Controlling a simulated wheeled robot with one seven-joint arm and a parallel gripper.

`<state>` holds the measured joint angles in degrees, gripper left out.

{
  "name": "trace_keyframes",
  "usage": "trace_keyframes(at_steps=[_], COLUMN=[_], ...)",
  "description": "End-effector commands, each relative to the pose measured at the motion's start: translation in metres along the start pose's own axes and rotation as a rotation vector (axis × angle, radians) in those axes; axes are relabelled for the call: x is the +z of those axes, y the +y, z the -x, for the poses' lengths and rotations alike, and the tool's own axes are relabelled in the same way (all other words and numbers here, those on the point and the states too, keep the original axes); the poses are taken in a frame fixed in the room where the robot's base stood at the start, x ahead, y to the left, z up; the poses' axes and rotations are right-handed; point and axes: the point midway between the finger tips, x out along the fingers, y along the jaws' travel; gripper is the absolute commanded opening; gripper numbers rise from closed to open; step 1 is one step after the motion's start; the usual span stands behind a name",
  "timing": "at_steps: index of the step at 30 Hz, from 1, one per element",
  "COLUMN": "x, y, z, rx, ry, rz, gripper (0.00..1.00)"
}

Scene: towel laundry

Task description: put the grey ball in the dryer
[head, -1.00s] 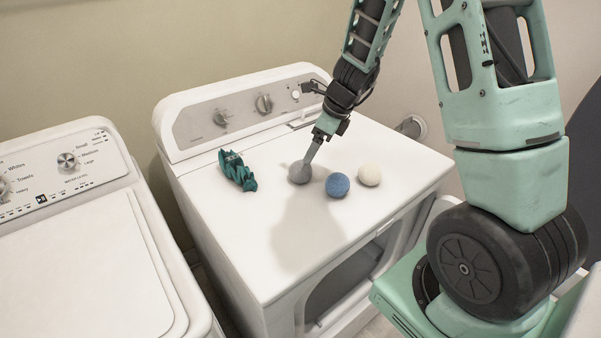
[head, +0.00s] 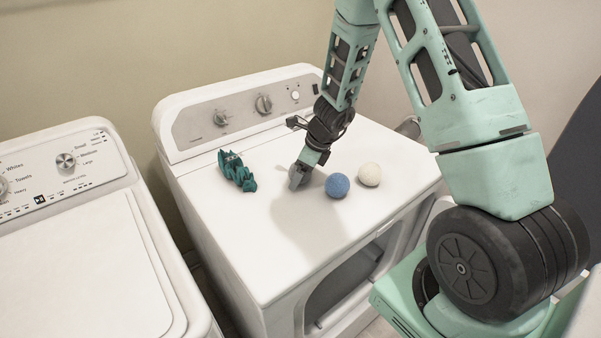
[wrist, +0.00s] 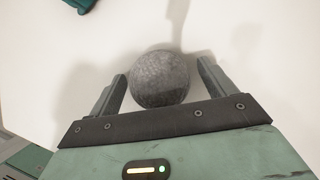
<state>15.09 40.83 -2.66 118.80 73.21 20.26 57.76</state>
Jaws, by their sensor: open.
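The grey ball (wrist: 160,78) rests on the white top of the dryer (head: 232,240). In the head view it is mostly hidden behind my gripper (head: 298,178). In the wrist view my gripper (wrist: 164,84) is open, with one finger on each side of the ball. The dryer's dark front opening (head: 345,282) shows below the top.
A blue ball (head: 337,185) and a white ball (head: 370,174) sit just right of my gripper. A crumpled teal cloth (head: 237,171) lies to the left. A washer (head: 90,260) stands left of the dryer. The front part of the dryer top is clear.

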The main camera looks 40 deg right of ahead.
Motion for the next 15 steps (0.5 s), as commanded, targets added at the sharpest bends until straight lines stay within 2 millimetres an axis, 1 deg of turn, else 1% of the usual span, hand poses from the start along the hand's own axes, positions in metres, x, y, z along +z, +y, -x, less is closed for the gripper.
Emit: trace_keyframes(at_steps=[2, 5, 6, 7, 8, 10, 11, 15], x=[0.0001, 0.0000, 0.0000, 0.0000, 0.0000, 0.0001, 0.0001, 0.0002], y=[0.0000, 0.0000, 0.0000, 0.0000, 0.0000, 0.0000, 0.0000, 0.0000], z=[0.0003, 0.0004, 0.0004, 0.0004, 0.0005, 0.0005, 0.0006, 0.0009], rx=[0.000, 0.000, 0.000, 0.000, 0.000, 0.000, 0.000, 0.000], ry=[0.000, 0.000, 0.000, 0.000, 0.000, 0.000, 0.000, 0.000], rz=[0.000, 0.000, 0.000, 0.000, 0.000, 0.000, 0.000, 0.000], gripper=[0.83, 0.58, 0.47, 0.39, 0.35, 0.35, 0.32, 0.31])
